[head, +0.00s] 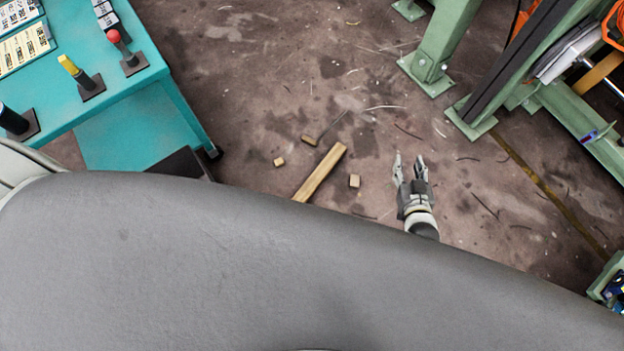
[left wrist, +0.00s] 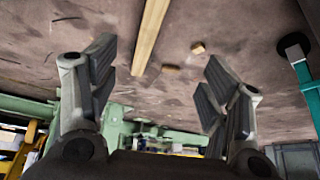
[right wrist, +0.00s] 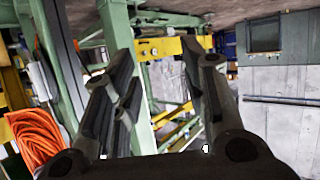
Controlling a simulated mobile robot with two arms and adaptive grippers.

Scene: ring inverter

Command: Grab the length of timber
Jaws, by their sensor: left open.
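The length of timber (head: 322,172) lies on the brown floor in the head view, its lower end hidden behind my grey body. It also shows in the left wrist view (left wrist: 151,35), running down from the top edge between the fingers. My left gripper (left wrist: 160,66) is open and empty, apart from the timber; the head view does not show it. My right gripper (head: 411,162) is open and empty, to the right of the timber in the head view. Its spread fingers also show in the right wrist view (right wrist: 160,62).
Small wood blocks lie near the timber: one to its right (head: 354,181), one at its upper left (head: 309,140), one to its left (head: 279,162). A teal control desk (head: 150,115) stands at left. Green machine posts (head: 440,50) stand at upper right. Floor around the timber is mostly clear.

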